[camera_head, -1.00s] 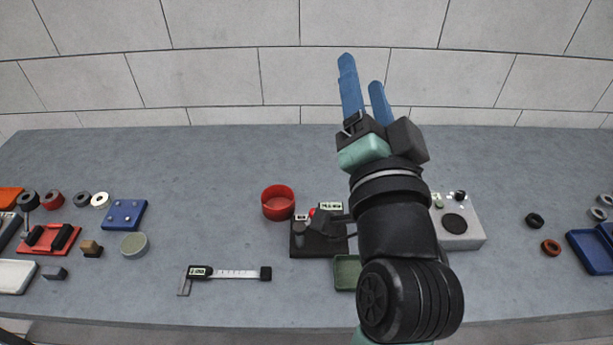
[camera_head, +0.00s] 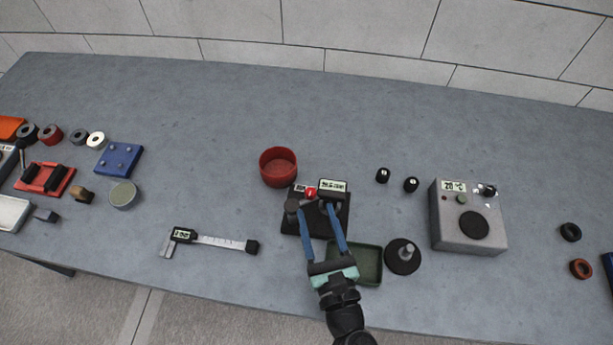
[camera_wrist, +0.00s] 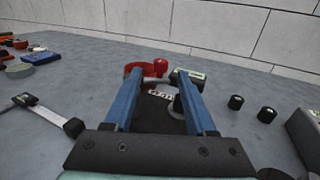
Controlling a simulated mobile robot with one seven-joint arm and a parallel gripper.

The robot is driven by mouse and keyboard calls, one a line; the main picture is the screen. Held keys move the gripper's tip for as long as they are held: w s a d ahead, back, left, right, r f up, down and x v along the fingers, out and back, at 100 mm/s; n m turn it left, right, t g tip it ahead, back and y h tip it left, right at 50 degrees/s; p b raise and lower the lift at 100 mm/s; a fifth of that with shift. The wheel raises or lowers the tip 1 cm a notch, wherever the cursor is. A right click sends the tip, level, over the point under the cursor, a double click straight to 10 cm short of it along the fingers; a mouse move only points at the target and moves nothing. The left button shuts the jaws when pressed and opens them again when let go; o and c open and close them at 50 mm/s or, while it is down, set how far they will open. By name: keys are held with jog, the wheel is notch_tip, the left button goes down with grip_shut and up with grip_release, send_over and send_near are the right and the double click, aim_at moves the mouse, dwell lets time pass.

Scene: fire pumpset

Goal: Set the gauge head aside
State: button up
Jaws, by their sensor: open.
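A black block-like instrument (camera_head: 288,224) with a small display (camera_head: 333,185), a red knob (camera_head: 311,193) and a grey post stands mid-table. Which part is the gauge head I cannot tell for sure; a dark part on the block is partly hidden by my fingers. My gripper (camera_head: 315,207) is open, its two blue fingers reaching over the block, one to each side. I see no clear contact.
A green tray (camera_head: 371,264) lies just right of my gripper, then a round black base with a peg (camera_head: 403,257). A red bowl (camera_head: 278,168) is behind left, a caliper (camera_head: 215,241) left, a grey box (camera_head: 468,220) right. The table behind is clear.

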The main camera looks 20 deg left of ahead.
aim_at(309, 188)
jog(key=x, duration=0.9)
jog(key=shift+w, duration=0.15)
grip_shut()
dwell(1.0)
